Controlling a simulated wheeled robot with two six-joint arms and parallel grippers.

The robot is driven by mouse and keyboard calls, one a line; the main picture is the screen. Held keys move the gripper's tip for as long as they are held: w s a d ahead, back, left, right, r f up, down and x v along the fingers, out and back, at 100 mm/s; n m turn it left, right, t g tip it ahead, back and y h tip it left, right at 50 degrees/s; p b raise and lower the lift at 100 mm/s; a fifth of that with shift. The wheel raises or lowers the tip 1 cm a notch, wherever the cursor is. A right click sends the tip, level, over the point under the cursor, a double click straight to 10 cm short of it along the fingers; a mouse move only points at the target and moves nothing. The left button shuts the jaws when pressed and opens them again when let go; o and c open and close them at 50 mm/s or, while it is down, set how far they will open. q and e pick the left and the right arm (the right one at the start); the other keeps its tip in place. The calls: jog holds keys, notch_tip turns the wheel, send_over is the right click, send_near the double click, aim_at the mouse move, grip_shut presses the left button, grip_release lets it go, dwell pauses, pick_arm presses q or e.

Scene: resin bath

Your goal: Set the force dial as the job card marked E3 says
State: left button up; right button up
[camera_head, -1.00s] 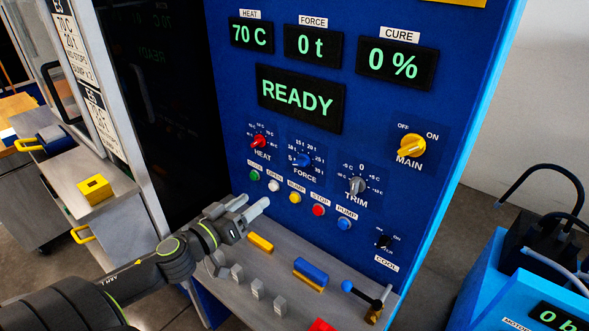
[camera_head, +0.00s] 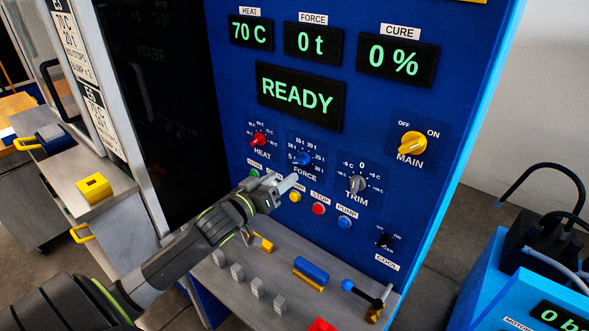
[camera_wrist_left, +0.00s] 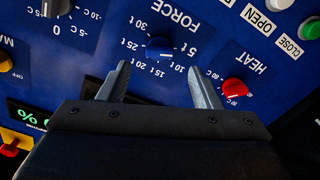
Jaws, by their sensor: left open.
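The blue force dial (camera_head: 302,158) sits on the blue panel between the red heat dial and the grey trim dial, with a tonne scale around it. The force display (camera_head: 313,42) reads 0 t. My left gripper (camera_head: 285,183) is open and empty, just below the force dial in the head view. In the left wrist view, upside down, the force dial (camera_wrist_left: 160,48) shows beyond and between the spread fingertips (camera_wrist_left: 162,76), apart from them. Two job cards, upper (camera_head: 72,45) and lower (camera_head: 103,120), hang at the left; their markings are too small to read surely.
The heat dial (camera_head: 258,140) and trim dial (camera_head: 357,184) flank the force dial. A row of push buttons, including red stop (camera_head: 318,209) and blue pump (camera_head: 344,223), runs close below. The grey shelf (camera_head: 235,300) carries small blocks and a lever (camera_head: 365,294).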

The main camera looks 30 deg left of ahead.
aim_at(302, 160)
pick_arm(q)
jog(key=w, duration=0.6)
jog(key=shift+w+d, duration=0.3)
jog(key=c, duration=1)
